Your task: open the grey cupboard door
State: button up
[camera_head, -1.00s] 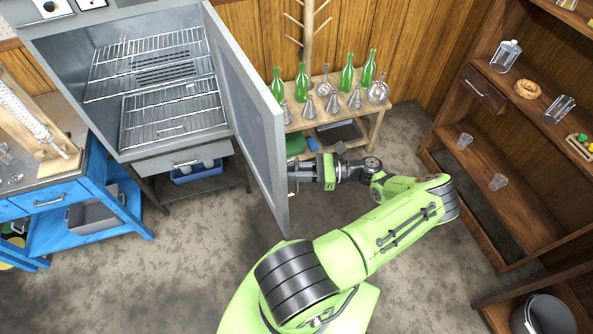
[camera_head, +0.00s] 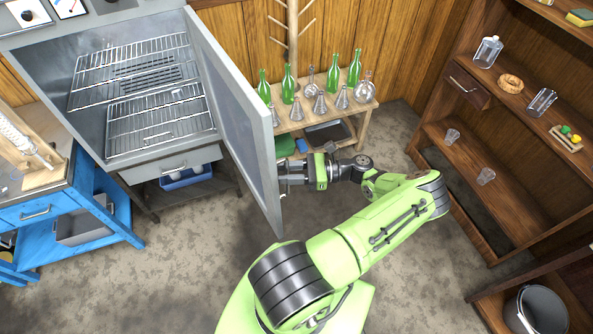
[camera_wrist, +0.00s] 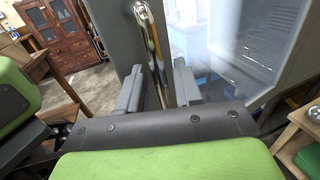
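The grey cupboard (camera_head: 150,170) stands at the upper left with its inside in sight. Its grey door (camera_head: 235,110) is swung wide open towards me. My gripper (camera_head: 288,180) is at the outer face of the door, near its free edge. In the wrist view, the shiny metal door handle (camera_wrist: 155,50) runs down between the two fingers of my gripper (camera_wrist: 160,88). In the head view the handle is mostly hidden.
Wire racks (camera_head: 150,75) are inside the cupboard. A low wooden table (camera_head: 368,120) with green bottles and glass flasks stands behind the door. A blue bench (camera_head: 100,235) is at left, brown shelves (camera_head: 500,210) at right. Floor in front of the cupboard is clear.

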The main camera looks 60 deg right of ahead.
jog(key=b+v, duration=0.2)
jog(key=v, duration=1.3)
jog(key=shift+s+b, duration=0.3)
jog(key=shift+d, duration=0.15)
